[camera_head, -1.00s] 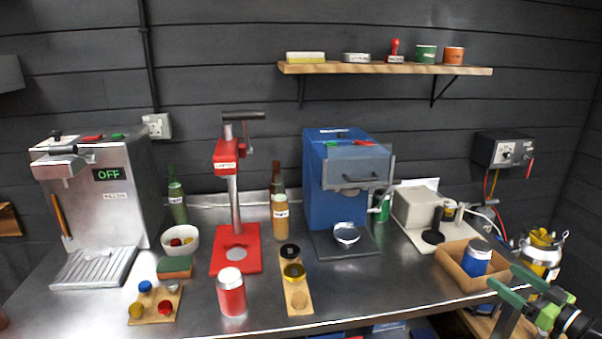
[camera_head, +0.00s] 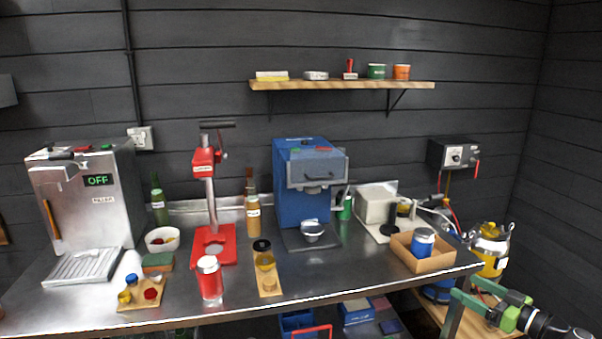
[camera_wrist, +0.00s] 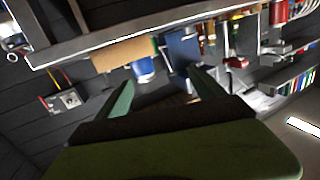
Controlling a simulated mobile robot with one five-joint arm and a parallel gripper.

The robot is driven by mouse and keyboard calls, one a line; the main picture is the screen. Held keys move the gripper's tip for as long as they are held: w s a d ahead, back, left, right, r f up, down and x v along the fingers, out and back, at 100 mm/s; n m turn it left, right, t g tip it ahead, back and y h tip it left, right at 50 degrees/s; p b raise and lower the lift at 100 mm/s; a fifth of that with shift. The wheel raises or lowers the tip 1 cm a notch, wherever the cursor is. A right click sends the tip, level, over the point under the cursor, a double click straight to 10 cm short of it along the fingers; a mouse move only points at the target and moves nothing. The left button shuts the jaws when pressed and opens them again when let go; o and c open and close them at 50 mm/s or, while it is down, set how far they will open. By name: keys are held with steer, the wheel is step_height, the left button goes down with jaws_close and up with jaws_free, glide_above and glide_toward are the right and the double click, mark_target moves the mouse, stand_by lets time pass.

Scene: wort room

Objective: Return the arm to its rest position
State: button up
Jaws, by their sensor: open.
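My gripper (camera_head: 464,287) is at the lower right in the head view, low beside the bench's right end. It has green jaws that point left and stand apart with nothing between them. In the wrist view my gripper (camera_wrist: 161,77) also shows two spread fingers. The wrist picture is tilted, with the bench edge across the top.
The steel bench (camera_head: 350,270) carries a red lever press (camera_head: 212,210), a blue machine (camera_head: 300,200) and a steel machine (camera_head: 100,205). A yellow-and-steel canister (camera_head: 490,255) stands close behind the gripper. A wooden shelf (camera_head: 340,86) hangs on the dark wall.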

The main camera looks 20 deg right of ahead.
steer(key=w+a+f+g+y+p, duration=0.1)
steer(key=w+a+f+g+p, duration=0.2)
steer(key=a, duration=0.5)
steer(key=w+a+f+g+y, duration=0.1)
steer(key=w+a+f+g, duration=0.2)
steer(key=w+a, duration=0.3)
steer(key=w+a+f+g+y+p, duration=0.1)
steer(key=w+a+f+g+p, duration=0.2)
steer(key=a, duration=0.6)
steer(key=a+f+m+g+h+p, duration=0.2)
steer(key=a+g+h+p, duration=0.2)
steer(key=a, duration=1.7)
steer(key=g+h, duration=0.3)
steer(key=shift+a+f+g, duration=0.25)
steer(key=shift+a+g, duration=0.05)
